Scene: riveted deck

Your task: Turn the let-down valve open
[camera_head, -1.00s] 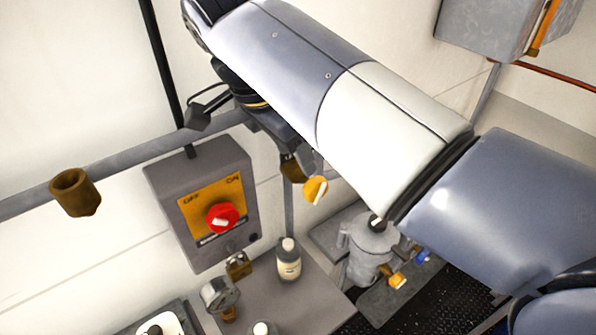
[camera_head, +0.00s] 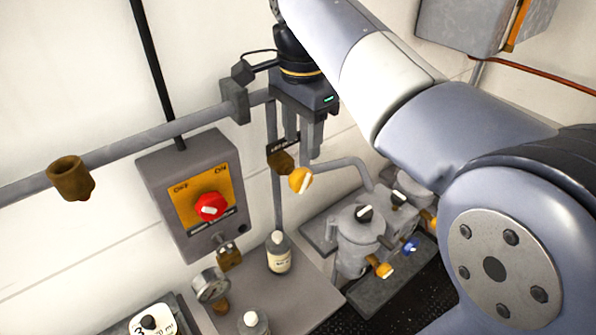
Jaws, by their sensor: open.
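The let-down valve is a brass body (camera_head: 281,161) on a vertical pipe, with a yellow round knob (camera_head: 301,181) bearing a pale bar. A dark label beside it is partly hidden, but its first letters seem to read "LET". My gripper (camera_head: 304,140) points down just above the yellow knob. Its two fingers are apart with nothing between them, and they appear not to touch the knob. Their exact depth relative to the knob is hard to tell.
A grey switch box (camera_head: 190,190) with a red knob (camera_head: 210,207) stands left of the valve. Below are a pressure gauge (camera_head: 210,286) and a bottle (camera_head: 279,253). A grey canister (camera_head: 358,240) with small knobs stands right. A rail pipe (camera_head: 120,152) crosses the wall.

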